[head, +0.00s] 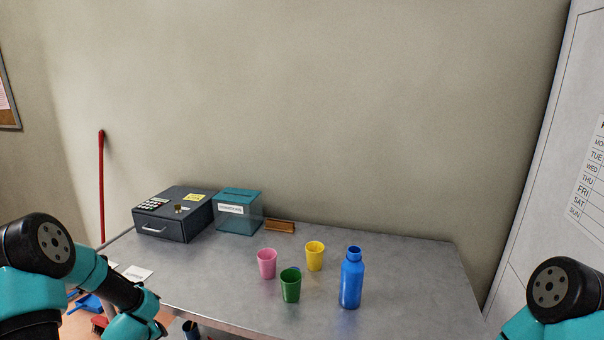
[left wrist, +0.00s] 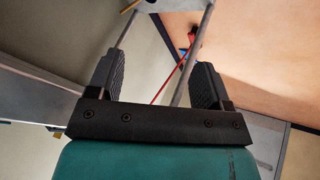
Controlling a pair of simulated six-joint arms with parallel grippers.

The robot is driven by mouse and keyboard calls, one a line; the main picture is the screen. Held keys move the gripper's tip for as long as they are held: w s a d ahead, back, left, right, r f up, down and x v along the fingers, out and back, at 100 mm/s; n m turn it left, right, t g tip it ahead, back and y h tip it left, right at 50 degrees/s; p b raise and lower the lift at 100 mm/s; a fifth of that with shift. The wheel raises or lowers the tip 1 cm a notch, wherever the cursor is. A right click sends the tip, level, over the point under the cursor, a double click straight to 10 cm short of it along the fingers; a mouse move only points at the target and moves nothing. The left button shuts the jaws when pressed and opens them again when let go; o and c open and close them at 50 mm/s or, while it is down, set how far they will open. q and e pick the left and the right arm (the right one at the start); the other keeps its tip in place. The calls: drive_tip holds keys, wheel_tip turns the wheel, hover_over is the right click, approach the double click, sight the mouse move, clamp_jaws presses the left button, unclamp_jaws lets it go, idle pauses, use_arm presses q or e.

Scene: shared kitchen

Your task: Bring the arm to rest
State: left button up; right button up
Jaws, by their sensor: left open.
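My left arm comes in at the lower left of the head view, bent, in front of the table's left end. Its gripper is out of sight in the head view. In the left wrist view my left gripper (left wrist: 157,85) is open, with its two dark fingers wide apart and nothing between them. My right arm shows only as a joint at the lower right of the head view, and its gripper is not visible.
On the grey table (head: 400,260) stand a pink cup (head: 267,263), green cup (head: 290,286), yellow cup (head: 315,256), blue bottle (head: 351,280), dark cash box (head: 172,217), teal donation box (head: 238,213) and brown wooden piece (head: 280,226). The table's right end is clear.

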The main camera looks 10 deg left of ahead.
use_arm(q)
drive_tip(key=s+d+f+m+g+h, duration=0.15)
drive_tip(key=d+f, duration=0.25)
drive_tip(key=d, duration=0.5)
drive_tip(key=s+d+f+m+h, duration=0.2)
drive_tip(key=d+f+m, duration=0.1)
drive_tip(key=d, duration=0.6)
drive_tip(key=s+d+f+m+g+h, duration=0.1)
drive_tip(key=s+d+f+m+g, duration=0.1)
drive_tip(key=s+d, duration=0.3)
drive_tip(key=s+d+f+m+g+h, duration=0.1)
drive_tip(key=s+d+m, duration=0.2)
drive_tip(key=d, duration=0.9)
drive_tip(key=shift+s+f+g+h, duration=0.35)
drive_tip(key=shift+s+f, duration=0.05)
drive_tip(key=shift+s, duration=0.7)
